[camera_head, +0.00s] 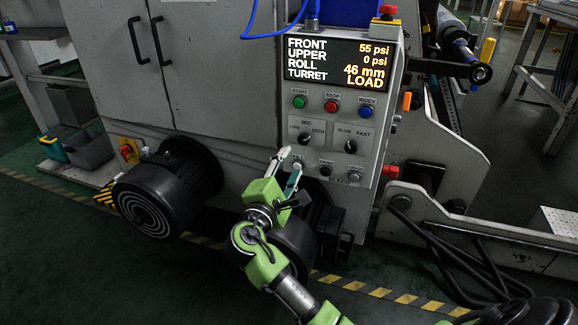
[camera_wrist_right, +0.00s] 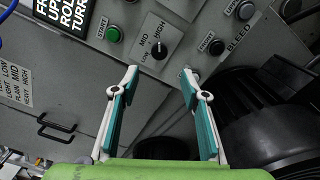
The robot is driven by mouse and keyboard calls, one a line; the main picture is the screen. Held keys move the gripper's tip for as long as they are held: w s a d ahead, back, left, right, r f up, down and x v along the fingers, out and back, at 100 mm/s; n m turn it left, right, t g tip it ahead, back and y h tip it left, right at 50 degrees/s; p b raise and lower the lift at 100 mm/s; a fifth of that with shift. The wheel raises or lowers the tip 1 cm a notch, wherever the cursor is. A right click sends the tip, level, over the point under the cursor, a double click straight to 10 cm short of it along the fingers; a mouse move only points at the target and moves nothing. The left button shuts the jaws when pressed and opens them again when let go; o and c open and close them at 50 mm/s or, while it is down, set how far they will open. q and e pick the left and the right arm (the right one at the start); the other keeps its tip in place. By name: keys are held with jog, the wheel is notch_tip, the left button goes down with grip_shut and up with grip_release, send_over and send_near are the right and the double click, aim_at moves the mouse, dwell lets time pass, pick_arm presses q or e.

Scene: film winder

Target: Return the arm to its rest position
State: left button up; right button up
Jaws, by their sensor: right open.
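My right arm (camera_head: 283,290), green and grey, reaches up from the bottom of the head view to the film winder's control panel (camera_head: 325,168). My right gripper (camera_head: 289,161) is at the panel's lower left part, below the left black selector knob (camera_head: 304,138). In the right wrist view the gripper (camera_wrist_right: 160,72) has its two white and teal fingers spread wide, with nothing between them. The panel's knob (camera_wrist_right: 158,50) shows just beyond the fingertips. I cannot tell whether a fingertip touches the panel. My left gripper is not in view.
The panel has a display (camera_head: 335,63) reading LOAD and green (camera_head: 299,102), red (camera_head: 331,106) and blue (camera_head: 365,111) buttons. Black drums (camera_head: 150,208) sit low on the machine. A grey lever arm (camera_head: 480,230) extends right. Floor at the lower left is clear.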

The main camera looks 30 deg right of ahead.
dwell(0.3)
